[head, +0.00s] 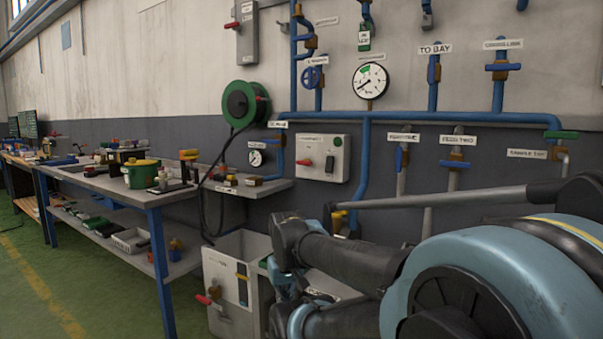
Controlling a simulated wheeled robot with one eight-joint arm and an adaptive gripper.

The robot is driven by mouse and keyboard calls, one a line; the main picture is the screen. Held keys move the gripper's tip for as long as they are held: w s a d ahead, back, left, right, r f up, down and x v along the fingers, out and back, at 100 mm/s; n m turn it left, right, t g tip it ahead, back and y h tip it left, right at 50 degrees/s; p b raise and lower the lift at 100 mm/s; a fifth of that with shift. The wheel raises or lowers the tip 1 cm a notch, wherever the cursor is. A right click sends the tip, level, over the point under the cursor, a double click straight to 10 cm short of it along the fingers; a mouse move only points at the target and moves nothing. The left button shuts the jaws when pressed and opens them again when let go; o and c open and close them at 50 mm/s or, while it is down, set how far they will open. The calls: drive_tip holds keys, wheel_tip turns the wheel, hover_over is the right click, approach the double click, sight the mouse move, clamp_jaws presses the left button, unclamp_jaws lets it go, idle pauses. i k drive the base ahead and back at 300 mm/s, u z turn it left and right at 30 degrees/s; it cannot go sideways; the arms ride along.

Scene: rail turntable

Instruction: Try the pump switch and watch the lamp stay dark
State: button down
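A pale switch box (335,173) is on the wall right of centre, with a small label too blurred to read. It carries a red lever (303,162) on its left side, a black switch (329,164) and a small green round part (338,141) near its top right. I cannot tell for sure which of these is the pump switch or the lamp, and I see no clear glow on the box. My arm fills the lower right, below and in front of the wall. I cannot make out the fingertips of my gripper.
Blue pipes (420,115) with valves run along the wall, with a pressure gauge (370,81) above. A cluttered workbench (150,197) and a green hose reel (240,104) are to the left. The green floor is clear at lower left.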

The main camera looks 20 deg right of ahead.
sight(329, 164)
drive_tip(key=u, duration=0.05)
drive_tip(key=k, duration=1.15)
drive_tip(key=z, duration=0.45)
drive_tip(key=i, duration=1)
drive_tip(key=z, duration=0.05)
